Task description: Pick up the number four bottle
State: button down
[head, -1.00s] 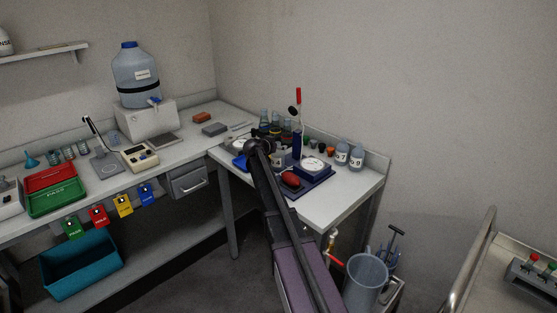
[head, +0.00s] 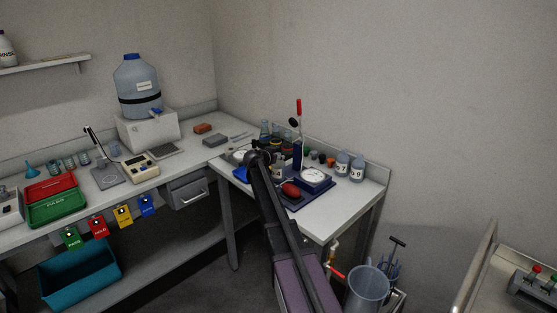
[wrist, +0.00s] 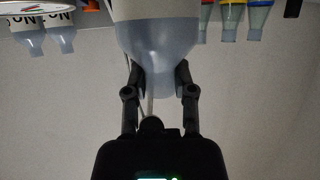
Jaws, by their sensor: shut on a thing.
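My gripper (wrist: 160,85) is shut on a blue-grey bottle (wrist: 165,45) with a white label, its two fingers on either side of the narrowing end. In the wrist view, which looks upside down, the label is mostly cut off and no number can be read. In the head view my arm reaches over the corner table and hides most of the gripper and the held bottle. Two similar labelled bottles (head: 342,164) stand near the table's back right edge. They also show at the upper left of the wrist view (wrist: 28,42).
A tall red-topped stand (head: 298,130) rises behind. The table's front right area (head: 325,220) is bare.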

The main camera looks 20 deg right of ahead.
jog(key=shift+r+p, duration=4.75)
jog(key=shift+r, duration=0.15)
jog(key=shift+s, duration=0.1)
